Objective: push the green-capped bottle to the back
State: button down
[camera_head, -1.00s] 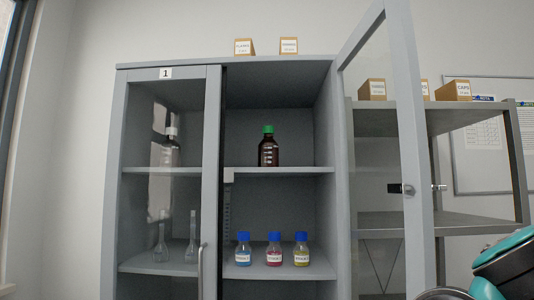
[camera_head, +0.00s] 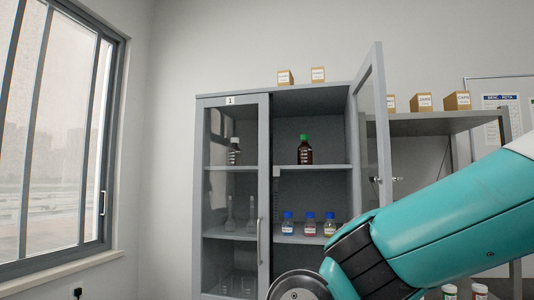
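The green-capped bottle (camera_head: 305,150) is dark brown with white marks. It stands upright on the upper shelf (camera_head: 315,167) of the grey cabinet, behind the open right-hand door (camera_head: 374,120) side, near the shelf's front. My teal and black arm reaches in from the lower right, in front of the cabinet's lower right part. My gripper itself is not in view, so its state and what it holds are hidden.
Several blue-capped bottles (camera_head: 309,226) stand on the shelf below. The left glass door (camera_head: 234,190) is shut, with glassware behind it. Small boxes (camera_head: 285,78) sit on top of the cabinet. A metal rack (camera_head: 440,122) stands to the right and a window (camera_head: 60,140) is at left.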

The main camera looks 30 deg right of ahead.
aim_at(305, 156)
jog(key=u, duration=0.35)
jog(key=i, duration=1.2)
jog(key=z, duration=0.45)
